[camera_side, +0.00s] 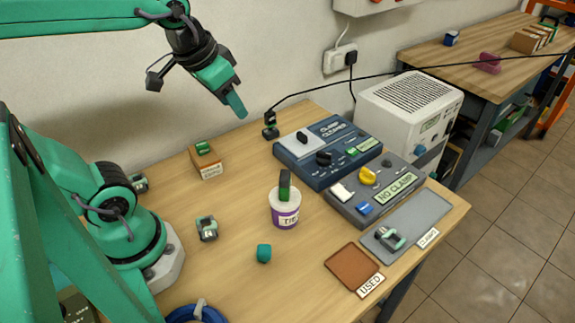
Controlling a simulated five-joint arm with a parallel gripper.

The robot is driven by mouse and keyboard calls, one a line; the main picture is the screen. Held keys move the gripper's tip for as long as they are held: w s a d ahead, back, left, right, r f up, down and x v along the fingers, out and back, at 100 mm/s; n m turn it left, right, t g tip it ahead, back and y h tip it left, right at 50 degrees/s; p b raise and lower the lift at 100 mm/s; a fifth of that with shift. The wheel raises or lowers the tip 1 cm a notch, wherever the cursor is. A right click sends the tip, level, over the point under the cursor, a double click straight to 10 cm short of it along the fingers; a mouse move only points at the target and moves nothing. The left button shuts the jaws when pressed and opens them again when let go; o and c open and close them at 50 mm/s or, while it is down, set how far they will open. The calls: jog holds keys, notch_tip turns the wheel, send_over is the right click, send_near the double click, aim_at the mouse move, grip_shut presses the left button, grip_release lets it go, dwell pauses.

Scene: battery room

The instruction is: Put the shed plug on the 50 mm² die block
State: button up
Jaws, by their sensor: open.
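My gripper (237,108) is high at upper centre, in front of the wall, tilted down to the right. It is open with nothing seen in it, well above the bench. A small teal, rounded piece (264,253) lies alone on the bench top near the front; it may be the shed plug. A small brown block (209,172) with a pale label and a green piece (203,148) on top stands at the back left. I cannot read its label, so I cannot tell whether it or anything else here is the 50 mm² die block.
A purple-labelled tub (285,215) holds an upright green-and-black handle. Clamp-like pieces (207,229) stand on the bench. A blue cleaner box (290,160), grey NO CLAMP box (345,210), brown USED tray (345,258) and grey tray (425,215) fill the right.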

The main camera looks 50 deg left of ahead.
jog(key=shift+t, duration=0.4)
jog(key=shift+s+d+f, duration=0.2)
jog(key=shift+s+d, duration=0.05)
jog(key=shift+s, duration=0.35)
jog(key=shift+s+d+f, duration=0.25)
jog(key=shift+s, duration=0.35)
jog(key=shift+s+d+f, duration=0.2)
jog(key=shift+s+d, duration=0.05)
jog(key=shift+s, duration=0.35)
